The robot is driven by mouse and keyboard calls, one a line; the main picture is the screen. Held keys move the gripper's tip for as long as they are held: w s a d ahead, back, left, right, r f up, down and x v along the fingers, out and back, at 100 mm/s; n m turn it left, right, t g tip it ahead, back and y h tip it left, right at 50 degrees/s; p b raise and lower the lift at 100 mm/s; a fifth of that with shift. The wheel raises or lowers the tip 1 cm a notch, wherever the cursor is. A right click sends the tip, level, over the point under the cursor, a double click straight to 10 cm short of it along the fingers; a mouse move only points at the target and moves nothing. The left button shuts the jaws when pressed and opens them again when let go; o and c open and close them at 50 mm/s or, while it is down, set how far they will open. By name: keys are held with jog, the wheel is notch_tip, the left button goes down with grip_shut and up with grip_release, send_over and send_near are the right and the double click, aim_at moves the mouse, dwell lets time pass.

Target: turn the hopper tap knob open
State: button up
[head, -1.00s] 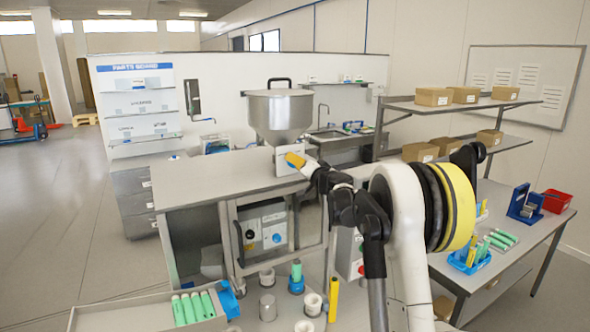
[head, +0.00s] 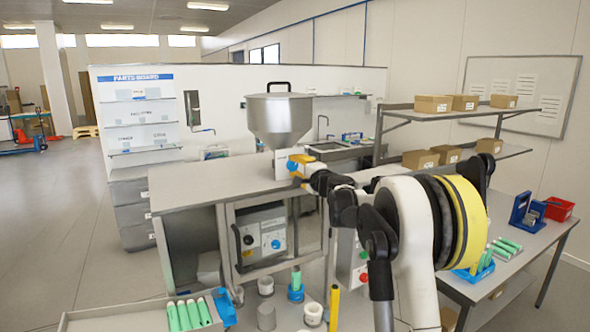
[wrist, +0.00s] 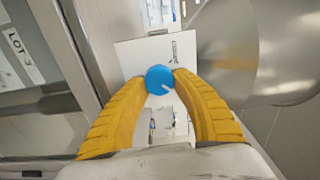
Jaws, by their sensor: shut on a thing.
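The hopper (head: 281,117) is a grey metal funnel with a black handle on its lid, standing over the grey workbench. Its tap knob is a round blue disc with a pale pointer mark, seen in the wrist view (wrist: 159,80) in front of a white plate (wrist: 140,55). A bit of the blue knob also shows in the head view (head: 292,166). My gripper (wrist: 160,82) has yellow fingers, and their tips are closed on the left and right sides of the knob. In the head view my gripper (head: 297,164) reaches the plate below the hopper.
The grey bench top (head: 215,182) is clear left of the hopper. A grey box with knobs (head: 263,238) sits under it. A tray with green tubes (head: 190,314) is at the front left. A side table with a blue rack (head: 474,264) stands at right.

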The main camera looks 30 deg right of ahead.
jog(key=shift+m, duration=0.3)
jog(key=o, duration=1.2)
jog(key=s, duration=1.2)
jog(key=shift+d, duration=0.2)
